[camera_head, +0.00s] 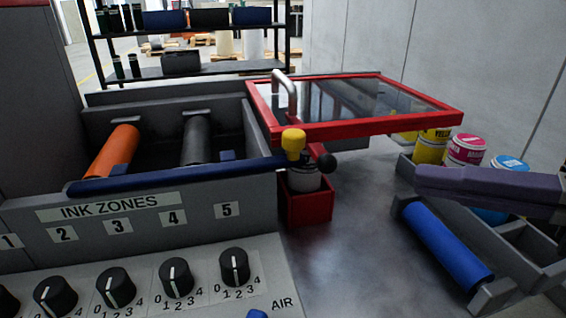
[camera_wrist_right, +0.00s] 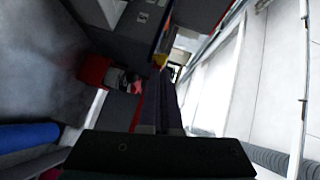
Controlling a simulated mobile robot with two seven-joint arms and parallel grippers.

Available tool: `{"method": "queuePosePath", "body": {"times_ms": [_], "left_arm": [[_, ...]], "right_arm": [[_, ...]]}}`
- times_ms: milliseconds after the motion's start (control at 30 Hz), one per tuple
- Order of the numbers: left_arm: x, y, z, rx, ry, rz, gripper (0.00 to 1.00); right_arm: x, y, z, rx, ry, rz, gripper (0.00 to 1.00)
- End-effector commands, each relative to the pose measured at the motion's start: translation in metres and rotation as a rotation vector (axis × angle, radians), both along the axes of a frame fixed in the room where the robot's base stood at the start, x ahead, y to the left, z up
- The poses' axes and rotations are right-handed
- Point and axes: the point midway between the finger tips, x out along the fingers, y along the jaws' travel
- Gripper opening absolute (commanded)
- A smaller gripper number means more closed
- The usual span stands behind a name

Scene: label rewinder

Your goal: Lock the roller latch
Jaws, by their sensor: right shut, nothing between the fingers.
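In the head view a dark blue bar (camera_head: 185,173) lies across the front of the roller bay, above the ink zone panel. A yellow knob (camera_head: 293,142) stands by its right end, with a black ball knob (camera_head: 327,163) just right of it. I cannot tell which of these parts is the roller latch. Behind the bar lie an orange roller (camera_head: 113,150) and a dark grey roller (camera_head: 196,141). My right gripper (camera_head: 420,182) is shut and empty at the right, well apart from the knobs. Its fingers also show in the wrist view (camera_wrist_right: 160,95). My left gripper is out of view.
A red-framed glass cover (camera_head: 355,130) stands raised beside the bay. A red holder (camera_head: 308,207) with a can is below it. A blue roller (camera_head: 445,243) lies in a grey tray under my right gripper, near ink cans (camera_head: 466,150). The grey surface between is clear.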

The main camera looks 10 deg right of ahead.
Motion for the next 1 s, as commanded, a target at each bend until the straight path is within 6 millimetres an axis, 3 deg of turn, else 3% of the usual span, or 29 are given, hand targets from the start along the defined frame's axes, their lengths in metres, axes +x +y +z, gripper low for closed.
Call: {"method": "queuePosePath", "body": {"times_ms": [33,267,767,1000], "left_arm": [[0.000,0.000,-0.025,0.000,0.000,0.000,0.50],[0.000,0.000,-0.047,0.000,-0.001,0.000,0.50],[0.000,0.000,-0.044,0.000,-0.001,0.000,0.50],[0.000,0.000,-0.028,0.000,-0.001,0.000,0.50]], "right_arm": [[0.007,-0.010,-0.016,0.047,-0.004,-0.033,0.00],[0.023,-0.038,-0.012,0.192,-0.016,-0.125,0.00],[0.028,-0.039,-0.007,0.213,-0.017,-0.136,0.00],[0.056,-0.017,-0.004,0.215,-0.020,-0.135,0.00]]}}
